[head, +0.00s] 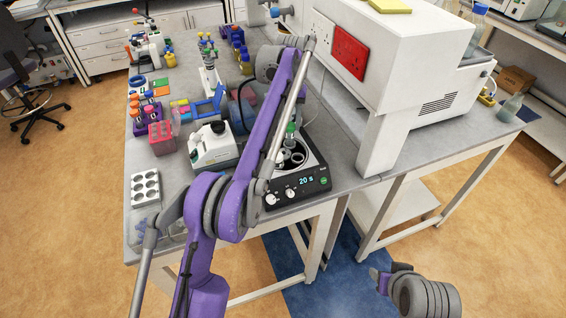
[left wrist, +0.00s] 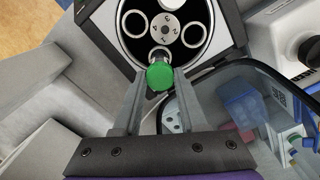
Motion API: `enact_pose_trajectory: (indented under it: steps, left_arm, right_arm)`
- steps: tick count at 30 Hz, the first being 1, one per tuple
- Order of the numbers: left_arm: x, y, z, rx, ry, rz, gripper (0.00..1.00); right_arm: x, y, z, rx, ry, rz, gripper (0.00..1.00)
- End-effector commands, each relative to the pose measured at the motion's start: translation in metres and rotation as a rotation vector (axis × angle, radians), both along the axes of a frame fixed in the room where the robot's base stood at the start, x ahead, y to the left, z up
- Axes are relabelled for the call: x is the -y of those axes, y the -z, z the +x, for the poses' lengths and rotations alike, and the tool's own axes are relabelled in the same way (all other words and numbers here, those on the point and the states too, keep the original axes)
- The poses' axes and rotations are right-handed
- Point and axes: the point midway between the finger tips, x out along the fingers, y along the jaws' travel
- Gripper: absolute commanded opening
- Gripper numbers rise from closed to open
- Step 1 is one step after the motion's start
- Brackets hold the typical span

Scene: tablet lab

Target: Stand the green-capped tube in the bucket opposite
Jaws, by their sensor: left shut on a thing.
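My left gripper (left wrist: 160,85) is shut on the green-capped tube (left wrist: 160,75), with one finger on each side of the cap. In the left wrist view the tube points down over the near edge of the centrifuge rotor (left wrist: 167,27). Its lower end is hidden, so I cannot tell whether it is inside a bucket. A left bucket (left wrist: 135,22) and a right bucket (left wrist: 195,30) show dark openings; the far one is cut off by the frame. In the head view the green cap (head: 291,128) shows above the open centrifuge (head: 312,183), whose display reads 20 s. My right gripper's fingers are not visible.
A raised dark-framed clear lid (left wrist: 235,70) stands close to the right of my left gripper. A white device (head: 213,147) stands left of the centrifuge. A pink rack (head: 161,138) and a white well block (head: 145,188) lie farther left. A large white machine (head: 385,70) stands right.

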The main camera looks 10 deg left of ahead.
Motion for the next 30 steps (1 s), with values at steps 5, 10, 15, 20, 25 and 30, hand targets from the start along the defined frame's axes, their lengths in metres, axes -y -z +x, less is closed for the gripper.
enact_pose_trajectory:
  steps: [5,10,15,20,25,30]
  left_arm:
    - [0.0,0.006,0.0,-0.001,0.0,0.0,0.06]
    - [0.0,0.011,0.0,0.0,0.0,0.0,0.06]
    - [0.0,0.013,0.0,0.0,0.0,0.0,0.06]
    - [0.0,0.013,0.0,0.0,0.0,0.0,0.06]
    - [0.0,0.014,0.0,0.0,0.0,0.0,0.06]
    - [0.0,0.018,0.0,0.0,0.0,0.0,0.06]
  right_arm:
    - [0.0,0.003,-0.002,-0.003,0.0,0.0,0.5]
    - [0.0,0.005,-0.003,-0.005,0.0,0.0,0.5]
    - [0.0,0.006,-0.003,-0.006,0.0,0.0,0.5]
    - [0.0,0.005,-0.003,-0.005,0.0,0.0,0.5]
    - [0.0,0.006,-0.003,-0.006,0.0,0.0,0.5]
    - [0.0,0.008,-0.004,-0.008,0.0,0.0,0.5]
